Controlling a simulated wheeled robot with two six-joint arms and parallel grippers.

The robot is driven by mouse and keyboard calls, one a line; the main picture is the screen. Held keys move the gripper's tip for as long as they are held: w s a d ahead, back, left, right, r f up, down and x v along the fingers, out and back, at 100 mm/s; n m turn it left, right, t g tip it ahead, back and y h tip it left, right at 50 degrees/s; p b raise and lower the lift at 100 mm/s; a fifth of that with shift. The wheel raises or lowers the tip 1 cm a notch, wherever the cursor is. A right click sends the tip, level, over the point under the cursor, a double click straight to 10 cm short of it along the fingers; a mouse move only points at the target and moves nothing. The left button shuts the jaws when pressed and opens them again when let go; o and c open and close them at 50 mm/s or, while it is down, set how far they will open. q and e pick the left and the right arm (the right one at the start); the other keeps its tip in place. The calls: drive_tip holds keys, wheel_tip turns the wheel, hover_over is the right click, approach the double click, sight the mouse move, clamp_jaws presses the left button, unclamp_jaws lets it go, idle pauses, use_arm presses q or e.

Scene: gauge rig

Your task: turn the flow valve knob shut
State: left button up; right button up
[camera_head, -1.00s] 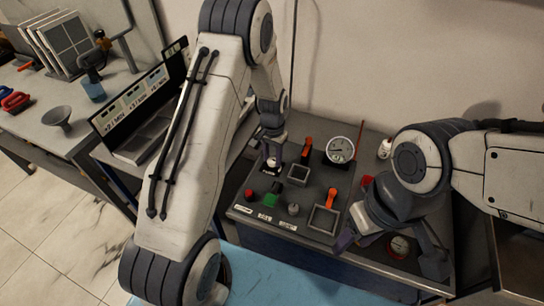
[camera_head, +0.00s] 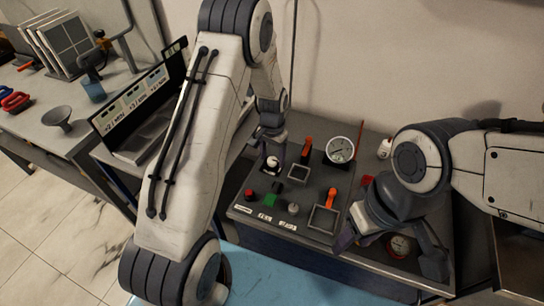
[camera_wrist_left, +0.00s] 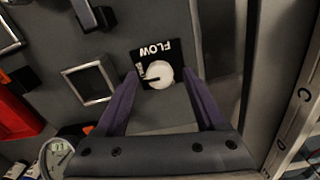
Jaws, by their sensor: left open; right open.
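The flow valve knob (camera_wrist_left: 160,75) is a white round knob with a dark pointer line. It sits on a black plate lettered FLOW (camera_wrist_left: 165,50) in the left wrist view. In the head view the knob (camera_head: 272,162) shows small at the back left of the grey panel. My left gripper (camera_wrist_left: 163,76) is open, with its purple fingertips on either side of the knob; I cannot tell whether they touch it.

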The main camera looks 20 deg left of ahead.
sight(272, 160)
use_arm(q)
wheel_tip(272, 160, up, 10)
drive_tip(key=shift+r, duration=0.2)
idle(0.5)
